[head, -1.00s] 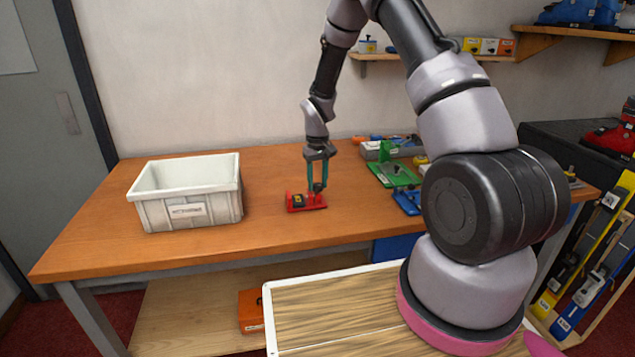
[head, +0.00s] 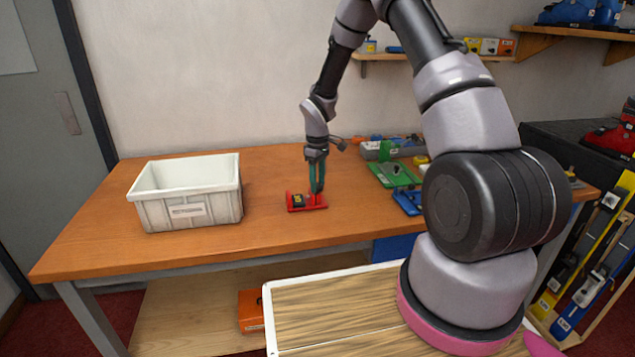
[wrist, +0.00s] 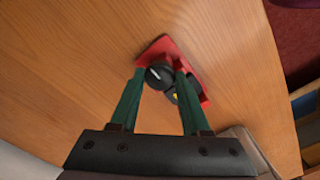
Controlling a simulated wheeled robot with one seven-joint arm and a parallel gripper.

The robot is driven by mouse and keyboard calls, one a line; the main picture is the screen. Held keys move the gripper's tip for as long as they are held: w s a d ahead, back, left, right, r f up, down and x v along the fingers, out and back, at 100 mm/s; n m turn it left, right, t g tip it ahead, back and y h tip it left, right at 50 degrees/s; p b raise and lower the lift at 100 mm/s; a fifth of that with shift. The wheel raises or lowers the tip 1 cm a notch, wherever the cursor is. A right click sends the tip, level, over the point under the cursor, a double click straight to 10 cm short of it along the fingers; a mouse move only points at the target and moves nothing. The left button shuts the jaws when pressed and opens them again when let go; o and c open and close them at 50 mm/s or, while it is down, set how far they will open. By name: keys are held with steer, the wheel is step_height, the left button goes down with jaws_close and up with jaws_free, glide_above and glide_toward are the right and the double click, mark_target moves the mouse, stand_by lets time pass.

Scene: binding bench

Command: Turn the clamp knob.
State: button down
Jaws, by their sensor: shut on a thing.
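The red clamp fixture (head: 322,207) lies on the wooden bench to the right of the pale bin, and it also shows in the wrist view (wrist: 156,49). Its round black knob (wrist: 158,76) carries a white pointer line and sits between my green fingertips. My gripper (head: 316,191) points straight down over the right part of the fixture; in the wrist view my gripper (wrist: 160,73) is shut on the knob. A black block with a yellow mark (head: 298,200) sits on the fixture's left part. The knob is hidden by my fingers in the head view.
A pale grey bin (head: 187,213) stands at the left. A green fixture (head: 394,174) and a blue fixture (head: 407,203) lie to the right, partly behind my arm. The bench top (head: 268,180) around the red fixture is clear.

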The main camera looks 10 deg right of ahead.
mark_target(318, 185)
stand_by(0.4)
steer(key=shift+c, duration=1.8)
jaws_free()
step_height(318, 185, up, 11)
